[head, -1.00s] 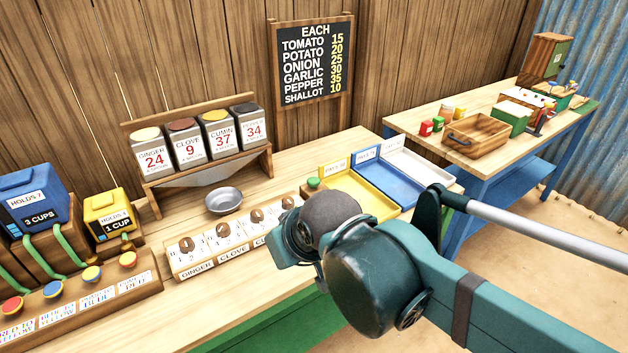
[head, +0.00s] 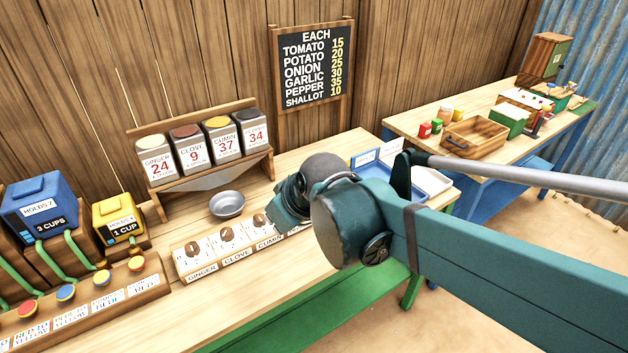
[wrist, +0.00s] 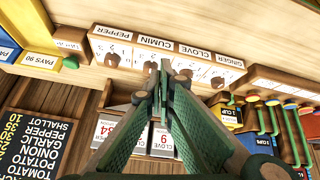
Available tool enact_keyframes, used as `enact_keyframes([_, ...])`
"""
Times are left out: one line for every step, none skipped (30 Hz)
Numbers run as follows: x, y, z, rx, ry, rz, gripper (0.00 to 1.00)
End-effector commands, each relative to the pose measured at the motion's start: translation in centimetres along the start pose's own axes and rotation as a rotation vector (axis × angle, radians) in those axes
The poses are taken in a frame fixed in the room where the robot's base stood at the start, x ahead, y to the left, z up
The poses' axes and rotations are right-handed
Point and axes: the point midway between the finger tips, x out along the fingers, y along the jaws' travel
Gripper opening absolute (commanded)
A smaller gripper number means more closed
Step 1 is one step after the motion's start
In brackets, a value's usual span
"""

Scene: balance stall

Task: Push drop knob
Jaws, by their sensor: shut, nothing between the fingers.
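My gripper (head: 290,208) is over the right part of the dial panel (head: 215,270) in the head view, seen mostly from behind. In the wrist view, which looks upside down, its fingers (wrist: 160,68) are shut together with nothing between them, near the cumin and clove dials. The label is too small to read. The fingers are apart from this knob. My arm hides that place in the head view.
A metal bowl (head: 227,204) sits behind the dial panel, below the spice jar rack (head: 160,207). Blue and yellow dispensers (head: 45,207) stand at the left.

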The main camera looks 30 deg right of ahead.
Motion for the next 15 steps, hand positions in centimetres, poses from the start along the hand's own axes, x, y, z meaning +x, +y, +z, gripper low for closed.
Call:
enact_keyframes([-0.1,0.5,-0.7,-0.012,0.001,-0.001,0.0])
enact_keyframes([-0.1,0.8,-1.0,-0.02,0.002,-0.003,0.0])
enact_keyframes([0.0,1.1,-1.4,-0.033,0.003,-0.005,0.0])
enact_keyframes([0.1,1.3,-1.6,-0.041,0.004,-0.007,0.0])
enact_keyframes([0.2,1.5,-1.9,-0.05,0.005,-0.009,0.0])
enact_keyframes([0.3,1.9,-2.2,-0.063,0.007,-0.01,0.0])
enact_keyframes([0.3,2.1,-2.5,-0.071,0.008,-0.012,0.0])
enact_keyframes([0.4,2.3,-2.8,-0.081,0.009,-0.014,0.0])
enact_keyframes([0.5,2.7,-3.1,-0.092,0.011,-0.016,0.0])
enact_keyframes([0.6,2.9,-3.3,-0.1,0.012,-0.017,0.0])
enact_keyframes([0.7,3.2,-3.6,-0.11,0.014,-0.018,0.0])
enact_keyframes([0.8,3.5,-4.0,-0.122,0.016,-0.02,0.0])
enact_keyframes([0.9,3.8,-4.2,-0.131,0.018,-0.022,0.0])
enact_keyframes([1.0,4.0,-4.4,-0.139,0.019,-0.024,0.0])
enact_keyframes([1.1,4.4,-4.7,-0.151,0.021,-0.025,0.0])
